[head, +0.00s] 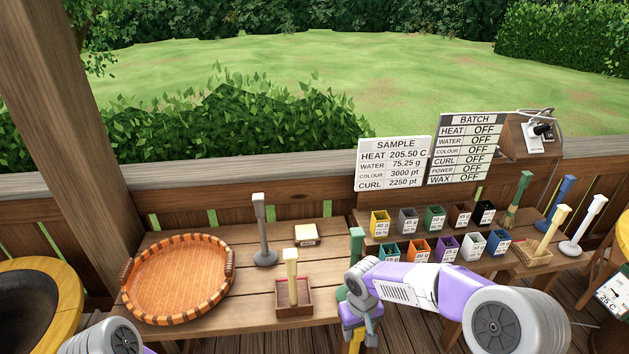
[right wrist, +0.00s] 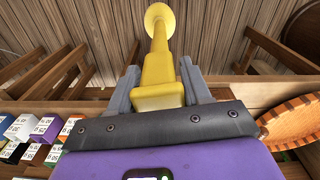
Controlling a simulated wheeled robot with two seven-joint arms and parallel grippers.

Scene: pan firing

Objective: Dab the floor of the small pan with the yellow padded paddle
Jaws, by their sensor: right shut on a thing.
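My right gripper (right wrist: 157,95) is shut on the handle of the yellow padded paddle (right wrist: 158,62). The paddle's round pad shows at the far end, over wooden planks and touching nothing that I can see. In the head view the right gripper is at the bottom centre, just in front of the table, with a bit of the yellow paddle (head: 356,345) below it. A dark pan (head: 22,303) in a yellow round surround is cut off at the left edge; I cannot tell if it is the small pan. My left gripper is out of view.
A round orange tray (head: 180,278) lies on the table's left side. A grey stand (head: 262,235) and a cream-handled tool in a wooden box (head: 293,297) stand beside it. Several coloured jars (head: 434,217) and upright tools fill the right side. Another yellow-edged round thing is partly visible far right.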

